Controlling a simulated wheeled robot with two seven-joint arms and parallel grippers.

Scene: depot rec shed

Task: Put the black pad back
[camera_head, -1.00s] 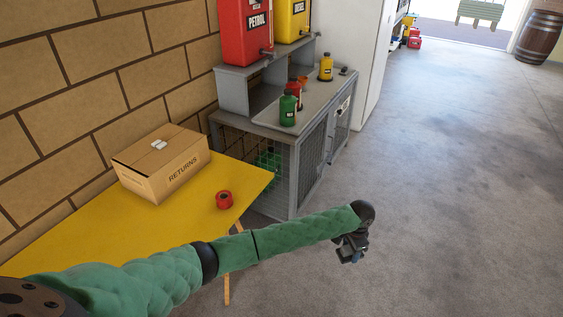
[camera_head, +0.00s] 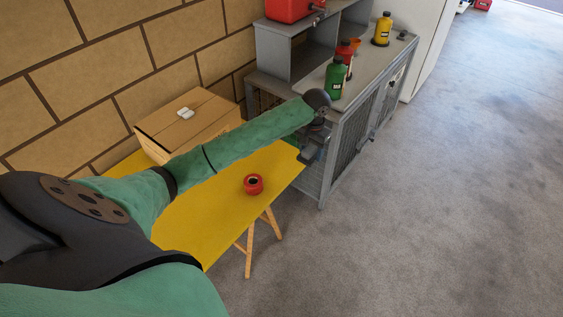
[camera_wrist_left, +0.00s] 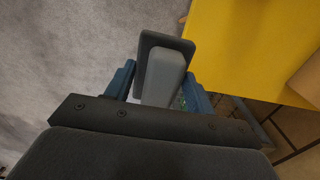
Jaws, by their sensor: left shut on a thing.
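The black pad (camera_wrist_left: 150,50) shows in the left wrist view as a dark slab with a lighter grey block along it. It sits between the blue fingers of my left gripper (camera_wrist_left: 160,85), which is shut on it. In the head view my left gripper (camera_head: 311,152) hangs at the right end of the yellow table, in front of the grey cage cabinet. The pad is too small and dark there to make out clearly. My right gripper is not in view.
The yellow table (camera_head: 215,220) holds a cardboard box (camera_head: 170,128) with a white item (camera_head: 184,113) on top, and a red roll (camera_head: 253,184). The grey cabinet (camera_head: 370,95) carries green (camera_head: 336,78), red (camera_head: 346,50) and yellow (camera_head: 382,30) bottles. Floor at right is clear.

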